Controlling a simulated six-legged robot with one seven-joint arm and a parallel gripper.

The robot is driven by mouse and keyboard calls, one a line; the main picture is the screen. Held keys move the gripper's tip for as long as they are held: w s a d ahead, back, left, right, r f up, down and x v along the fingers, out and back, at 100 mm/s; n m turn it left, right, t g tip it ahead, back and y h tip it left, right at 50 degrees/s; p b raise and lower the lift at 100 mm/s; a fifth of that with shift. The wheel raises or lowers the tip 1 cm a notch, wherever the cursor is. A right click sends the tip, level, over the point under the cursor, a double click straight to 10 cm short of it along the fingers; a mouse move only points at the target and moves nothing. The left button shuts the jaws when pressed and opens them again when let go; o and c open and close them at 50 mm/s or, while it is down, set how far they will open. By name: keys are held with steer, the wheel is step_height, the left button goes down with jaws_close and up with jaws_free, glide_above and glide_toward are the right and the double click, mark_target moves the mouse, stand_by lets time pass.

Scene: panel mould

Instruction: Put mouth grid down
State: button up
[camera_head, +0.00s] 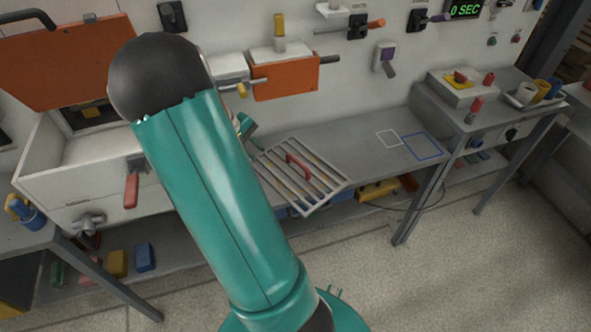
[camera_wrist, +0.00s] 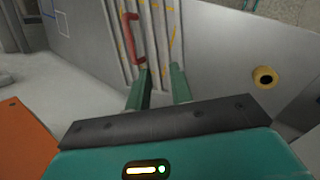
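The mouth grid (camera_head: 318,187) is a pale barred rack with a red handle (camera_head: 298,166). In the head view it lies at the front of the grey bench, with its near corner reaching past the front edge. I cannot tell if it rests flat. In the wrist view its bars (camera_wrist: 170,35) and red handle (camera_wrist: 132,38) are ahead of my gripper (camera_wrist: 162,72). The two green fingers are apart with nothing visible clamped between them. The handle's lower end is close to the left fingertip, outside the gap. My arm hides most of the gripper in the head view.
White (camera_head: 389,138) and blue (camera_head: 422,146) square outlines mark the clear bench right of the grid. A white furnace box (camera_head: 70,185) with a raised orange door (camera_head: 65,60) stands left. An orange panel (camera_head: 285,78) projects behind. A side table (camera_head: 480,120) stands right.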

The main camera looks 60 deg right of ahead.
mark_target(296, 161)
steer(key=s+d+f+g, duration=0.1)
steer(key=d+f, duration=0.1)
steer(key=s+d+f, duration=0.1)
steer(key=s+d, duration=0.1)
steer(key=d, duration=0.1)
steer(key=s+d+f+g, duration=0.1)
steer(key=s+d+f, duration=0.1)
steer(key=shift+d+f+g+h, duration=0.2)
steer(key=shift+f+g+h, duration=0.1)
steer(key=x, duration=0.7)
steer(key=shift+s+d+f, duration=0.15)
steer(key=shift+d+f, duration=0.1)
steer(key=shift+d, duration=0.05)
steer(key=shift+c, duration=0.2)
jaws_close()
